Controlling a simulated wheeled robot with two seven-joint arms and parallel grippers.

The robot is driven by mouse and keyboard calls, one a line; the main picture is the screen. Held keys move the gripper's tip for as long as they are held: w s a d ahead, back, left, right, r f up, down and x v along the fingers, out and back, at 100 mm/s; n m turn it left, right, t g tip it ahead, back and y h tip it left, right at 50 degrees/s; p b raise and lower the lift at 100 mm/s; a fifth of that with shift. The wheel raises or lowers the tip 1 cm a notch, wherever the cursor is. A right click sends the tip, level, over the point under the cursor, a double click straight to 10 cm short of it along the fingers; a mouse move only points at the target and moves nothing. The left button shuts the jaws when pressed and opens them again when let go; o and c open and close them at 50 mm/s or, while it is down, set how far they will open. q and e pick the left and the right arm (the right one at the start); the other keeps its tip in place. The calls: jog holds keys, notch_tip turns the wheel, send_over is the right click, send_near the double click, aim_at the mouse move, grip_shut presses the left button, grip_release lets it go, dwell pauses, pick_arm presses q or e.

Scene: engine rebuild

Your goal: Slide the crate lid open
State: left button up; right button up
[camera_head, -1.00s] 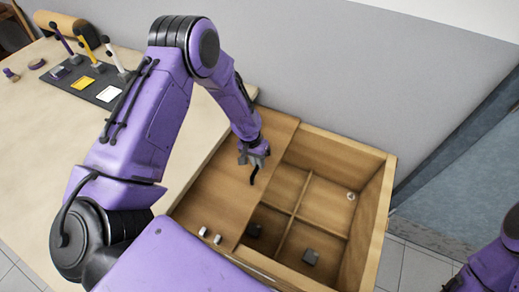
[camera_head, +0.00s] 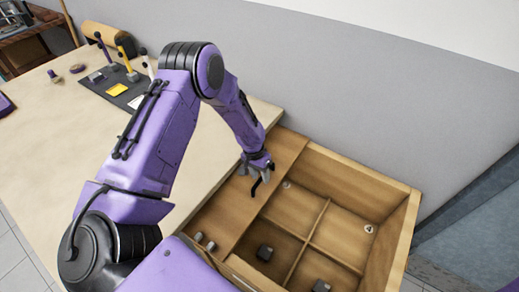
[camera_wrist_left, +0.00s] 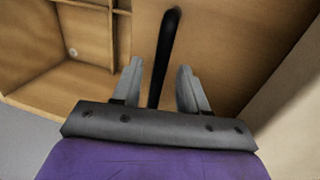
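The wooden crate (camera_head: 398,222) stands beside the workbench, with its divided compartments showing on the right. Its flat wooden lid (camera_head: 232,208) covers the left part, toward the bench. A black bar handle (camera_head: 256,187) stands up from the lid and shows in the left wrist view (camera_wrist_left: 168,50). My left gripper (camera_head: 258,170) is at this handle. In the left wrist view, the gripper's two grey fingers (camera_wrist_left: 158,82) are apart, with the handle between them and gaps on both sides.
Dark blocks (camera_head: 265,253) lie in the crate's near compartments. Two small grey pieces (camera_head: 204,242) sit at the lid's near end. The workbench (camera_head: 50,150) holds a dark tool mat (camera_head: 125,85) at the back. A grey wall stands behind.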

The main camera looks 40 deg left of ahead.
pick_arm(q)
jog(key=shift+w+r, duration=0.1)
jog(key=shift+r, duration=0.05)
notch_tip(320, 180, up, 10)
jog(key=a+b, duration=0.1)
jog(key=a, duration=0.1)
dwell(0.5)
